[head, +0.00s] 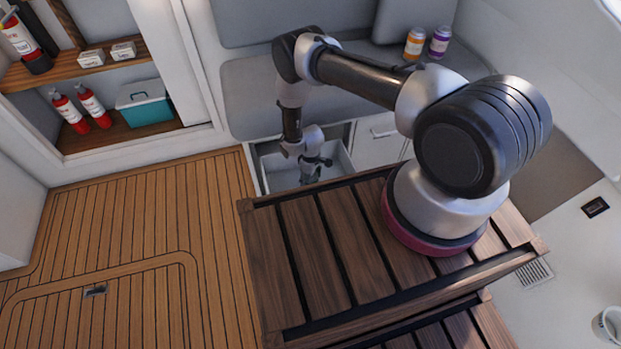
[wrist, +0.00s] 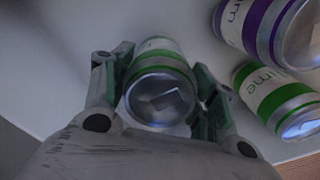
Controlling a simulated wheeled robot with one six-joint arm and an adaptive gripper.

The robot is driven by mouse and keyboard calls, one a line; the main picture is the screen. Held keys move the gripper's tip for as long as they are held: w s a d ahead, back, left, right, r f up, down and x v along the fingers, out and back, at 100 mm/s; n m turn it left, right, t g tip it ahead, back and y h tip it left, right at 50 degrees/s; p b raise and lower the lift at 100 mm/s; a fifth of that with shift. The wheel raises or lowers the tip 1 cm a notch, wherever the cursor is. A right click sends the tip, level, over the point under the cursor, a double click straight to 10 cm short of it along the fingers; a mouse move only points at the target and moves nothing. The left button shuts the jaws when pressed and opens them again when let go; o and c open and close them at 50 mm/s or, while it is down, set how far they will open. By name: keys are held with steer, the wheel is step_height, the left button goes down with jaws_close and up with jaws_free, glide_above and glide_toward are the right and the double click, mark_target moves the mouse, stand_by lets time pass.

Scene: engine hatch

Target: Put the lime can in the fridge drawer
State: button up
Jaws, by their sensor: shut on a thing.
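The open fridge drawer (head: 345,163) is a pale box below the seat in the head view; its pale floor or wall (wrist: 60,60) fills the wrist view's background. My gripper (head: 314,166) reaches down into the drawer opening. In the wrist view my gripper (wrist: 163,72) is shut on a can with green bands, the lime can (wrist: 160,85), one finger on each side. Its label is mostly turned away. Whether its far end touches the drawer floor I cannot tell. In the head view the can is hidden or too small to make out.
To the right in the wrist view lie a purple-banded can (wrist: 262,28) and another green can marked lime (wrist: 275,98). An orange jar-like can (head: 414,44) and a purple one (head: 439,42) stand on the seat. A cabinet door (head: 380,140) adjoins the drawer.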

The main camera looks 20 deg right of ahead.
steer(key=shift+f, duration=0.1)
steer(key=o, duration=1.3)
steer(key=shift+c, duration=0.2)
step_height(320, 180, up, 12)
steer(key=shift+r, duration=0.1)
